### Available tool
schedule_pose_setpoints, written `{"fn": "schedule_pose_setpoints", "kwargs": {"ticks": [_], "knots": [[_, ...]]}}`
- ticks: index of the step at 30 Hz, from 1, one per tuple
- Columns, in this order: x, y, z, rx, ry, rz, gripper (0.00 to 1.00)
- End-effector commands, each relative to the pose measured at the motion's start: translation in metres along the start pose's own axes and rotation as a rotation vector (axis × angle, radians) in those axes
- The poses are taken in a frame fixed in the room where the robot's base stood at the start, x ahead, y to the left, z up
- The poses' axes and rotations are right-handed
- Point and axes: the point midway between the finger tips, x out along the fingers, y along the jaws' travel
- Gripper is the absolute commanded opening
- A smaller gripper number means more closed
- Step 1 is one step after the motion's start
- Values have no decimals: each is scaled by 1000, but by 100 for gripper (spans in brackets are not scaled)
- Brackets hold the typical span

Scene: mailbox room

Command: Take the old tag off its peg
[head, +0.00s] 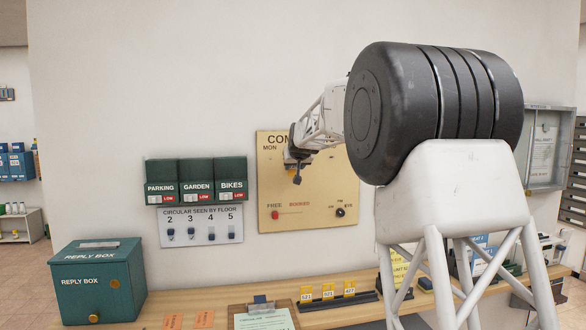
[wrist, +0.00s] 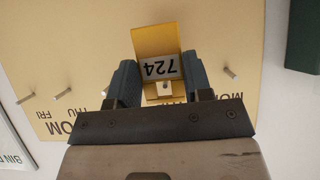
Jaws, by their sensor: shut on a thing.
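The old tag (wrist: 158,45) is a yellow piece with a white label reading 724, upside down in the wrist view. My gripper (wrist: 158,76) is shut on it, one dark finger on each side. In the head view my gripper (head: 297,178) is in front of the cream board (head: 320,195), at its upper left part, and the tag cannot be made out there. A small pale block with a dark dot shows between the fingers below the label. Whether the tag still sits on its peg cannot be told.
Bare metal pegs stick out of the board beside the tag, one (wrist: 232,73) right and several left. Green boxes (head: 196,180) and a floor panel (head: 201,226) hang left. Other yellow tags (head: 328,292) stand in a black rack on the wooden counter near a teal reply box (head: 98,281).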

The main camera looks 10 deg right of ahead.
Motion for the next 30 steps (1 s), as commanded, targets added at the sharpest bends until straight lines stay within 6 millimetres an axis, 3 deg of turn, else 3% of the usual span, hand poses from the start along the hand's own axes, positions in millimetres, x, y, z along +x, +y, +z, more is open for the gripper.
{"fn": "schedule_pose_setpoints", "kwargs": {"ticks": [17, 30], "knots": [[-3, 0, 1, 0, 1, 0, 25], [-21, 0, 13, 0, 1, 0, 25]]}}
